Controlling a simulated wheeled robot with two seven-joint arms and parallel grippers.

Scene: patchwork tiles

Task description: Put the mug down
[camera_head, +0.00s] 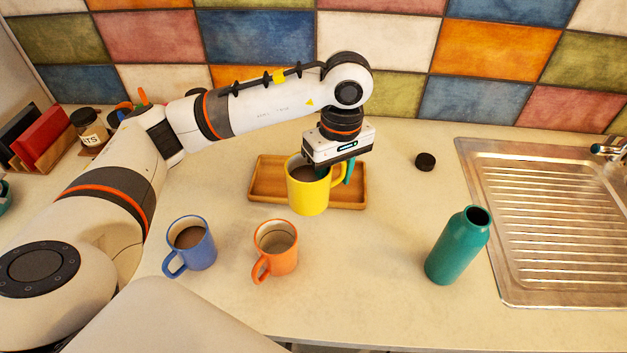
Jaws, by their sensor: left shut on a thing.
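A yellow mug (308,193) with dark liquid in it is upright at the front part of a wooden tray (265,188), overlapping the tray's front edge in this view. My left gripper (340,172) points down over the mug's right side and is shut on the mug near its rim and handle. Teal fingertips show beside the handle. I cannot tell whether the mug's base touches the tray or hangs above it. My right gripper is not in view.
A blue mug (190,245) and an orange mug (275,250) stand in front of the tray. A teal bottle (459,247) stands right, with a black cap (425,161) behind it. A metal sink drainer (550,220) is at far right. Counter between tray and bottle is clear.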

